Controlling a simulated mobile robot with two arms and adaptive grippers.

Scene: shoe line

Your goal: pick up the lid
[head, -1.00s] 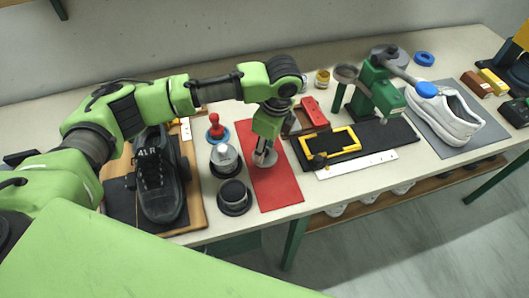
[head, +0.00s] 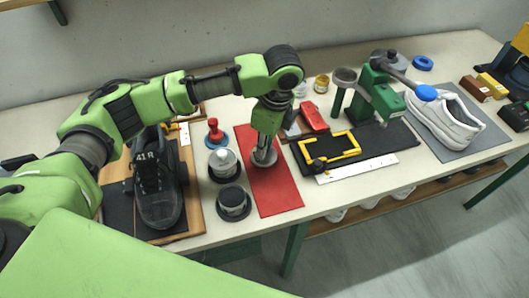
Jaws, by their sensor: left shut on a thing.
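A round grey metallic lid (head: 264,158) is at the tips of my left gripper (head: 265,150), over the red mat (head: 275,190) in the head view. The gripper points down and is shut on the lid. The fingers partly hide it, and I cannot tell how far it is above the mat. A dark round tin (head: 234,203) with a grey top stands left of the mat's near part. My right gripper is not in view.
A silver-topped container (head: 223,162) and a red-knobbed tool (head: 214,132) stand left of the mat. A black shoe (head: 158,190) is further left. A yellow frame (head: 330,152), a green press (head: 375,95) and a white shoe (head: 445,120) are right.

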